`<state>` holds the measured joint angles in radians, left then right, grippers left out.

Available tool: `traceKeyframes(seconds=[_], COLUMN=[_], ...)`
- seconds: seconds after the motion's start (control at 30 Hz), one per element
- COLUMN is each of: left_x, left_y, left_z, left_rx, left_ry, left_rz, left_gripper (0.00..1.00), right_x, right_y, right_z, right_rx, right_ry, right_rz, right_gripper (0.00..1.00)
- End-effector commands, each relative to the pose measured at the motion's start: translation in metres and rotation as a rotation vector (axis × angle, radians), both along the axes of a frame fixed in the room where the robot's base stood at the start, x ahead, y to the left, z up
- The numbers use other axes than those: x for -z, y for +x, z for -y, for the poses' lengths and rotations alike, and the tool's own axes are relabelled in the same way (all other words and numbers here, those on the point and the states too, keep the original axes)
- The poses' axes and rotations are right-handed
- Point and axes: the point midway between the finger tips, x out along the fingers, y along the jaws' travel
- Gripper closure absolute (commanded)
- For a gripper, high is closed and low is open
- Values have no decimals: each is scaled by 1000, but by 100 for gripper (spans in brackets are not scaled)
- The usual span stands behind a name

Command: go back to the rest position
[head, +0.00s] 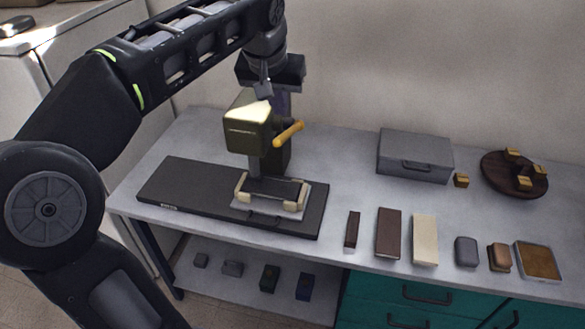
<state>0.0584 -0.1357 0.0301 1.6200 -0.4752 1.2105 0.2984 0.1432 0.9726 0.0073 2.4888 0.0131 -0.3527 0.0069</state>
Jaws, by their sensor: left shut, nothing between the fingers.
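My left arm comes in from the left and bends over at the top. My left gripper (263,90) points down, shut and empty, in front of or just above the head of a press (246,136). I cannot tell whether it touches the press. The press has an olive-coloured head, a dark column and a yellow handle (288,132) sticking out to the right. Below the head, a dark plate with pale cream corner blocks (242,188) sits on a black base board (190,190). My right gripper is not in view.
The grey table (345,175) carries a grey box (415,155), a round dark stand (500,178) with brass blocks, and a front row including a brown cover (389,233) and a cream cover (425,240). A lower shelf (215,293) holds small blocks. Teal drawers (400,312) are at front right.

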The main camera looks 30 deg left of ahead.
Motion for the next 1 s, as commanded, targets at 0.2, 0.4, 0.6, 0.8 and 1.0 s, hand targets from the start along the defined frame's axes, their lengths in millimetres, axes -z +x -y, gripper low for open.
traceKeyframes(seconds=[0.2,0.4,0.6,0.8,1.0], left_x=[0,-9,32,174,324], left_y=[0,21,85,118,82], left_z=[0,3,55,135,197], left_rx=[0,44,193,295,304], left_ry=[0,10,-44,-167,-275], left_rz=[0,92,277,296,218], left_gripper=[100,100,100,100,100], right_x=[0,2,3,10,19], right_y=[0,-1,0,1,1], right_z=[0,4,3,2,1], right_rx=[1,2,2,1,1], right_ry=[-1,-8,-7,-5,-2], right_rz=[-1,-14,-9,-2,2], right_gripper=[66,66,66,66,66])
